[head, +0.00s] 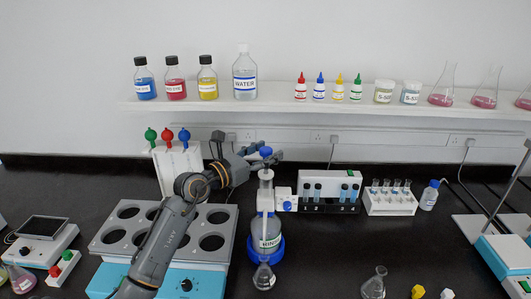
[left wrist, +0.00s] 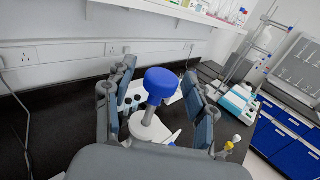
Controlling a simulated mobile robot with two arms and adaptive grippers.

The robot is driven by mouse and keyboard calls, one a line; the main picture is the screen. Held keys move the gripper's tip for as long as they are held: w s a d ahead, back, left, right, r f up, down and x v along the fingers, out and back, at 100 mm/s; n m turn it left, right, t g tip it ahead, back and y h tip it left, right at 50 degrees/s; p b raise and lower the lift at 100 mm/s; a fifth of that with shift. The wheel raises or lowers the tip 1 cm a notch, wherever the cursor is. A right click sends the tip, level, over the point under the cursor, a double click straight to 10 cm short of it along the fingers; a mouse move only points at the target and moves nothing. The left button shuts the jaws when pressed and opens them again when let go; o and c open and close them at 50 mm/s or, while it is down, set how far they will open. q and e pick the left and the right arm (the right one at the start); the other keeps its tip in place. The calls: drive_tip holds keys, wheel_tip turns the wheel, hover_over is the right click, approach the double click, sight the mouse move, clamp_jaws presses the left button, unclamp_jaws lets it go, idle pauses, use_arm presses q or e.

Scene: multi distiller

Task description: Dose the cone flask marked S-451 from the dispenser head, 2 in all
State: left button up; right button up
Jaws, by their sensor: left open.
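The dispenser head (head: 266,186) stands on a clear bottle (head: 266,235) whose label is only partly legible, in a blue base. Its blue plunger knob (head: 265,152) is on top; the knob also shows in the left wrist view (left wrist: 161,84). My left gripper (head: 268,156) is open at knob height, with its fingers on either side of the knob, seemingly apart from it. A small cone flask (head: 264,278) stands in front of the bottle, below the dispenser; I cannot read a mark on it. My right gripper is not in view.
A block heater with round wells (head: 225,250) stands left of the dispenser. Vial racks (head: 389,202) stand to the right. Another cone flask (head: 374,284) stands at the front right. A shelf (head: 280,106) with bottles runs along the wall. The counter right of the dispenser is mostly clear.

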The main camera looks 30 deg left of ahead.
use_arm(q)
drive_tip(key=shift+s+f, duration=0.1)
drive_tip(key=shift+s, duration=0.05)
drive_tip(key=v, duration=1.1)
drive_tip(key=shift+s+a, duration=0.2)
drive_tip(key=shift+s, duration=0.2)
